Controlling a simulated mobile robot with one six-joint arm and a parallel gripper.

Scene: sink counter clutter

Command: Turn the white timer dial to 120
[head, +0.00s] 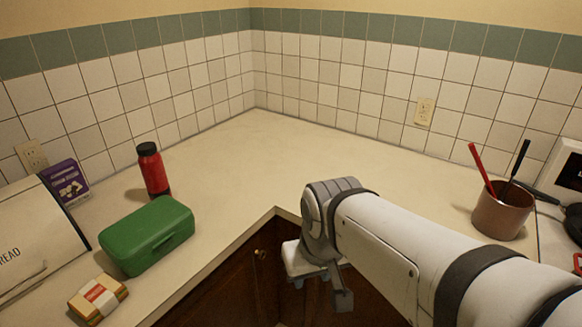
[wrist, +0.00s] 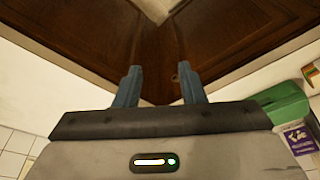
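No white timer dial shows in either view. My gripper (head: 321,287) hangs in front of the counter's inner corner in the head view, over the dark lower cabinets. In the wrist view my gripper (wrist: 158,72) has its two blue-grey fingers apart with nothing between them. A white appliance with a dark display (head: 567,168) is cut off by the right edge of the head view; I cannot see a dial on it.
The green box (head: 148,236), red bottle (head: 153,170), sandwich (head: 98,299), purple package (head: 66,183) and bread bin (head: 35,240) stand at left. A utensil crock (head: 502,212) and black pan (head: 573,222) are at right. The counter's back corner (head: 262,140) is clear.

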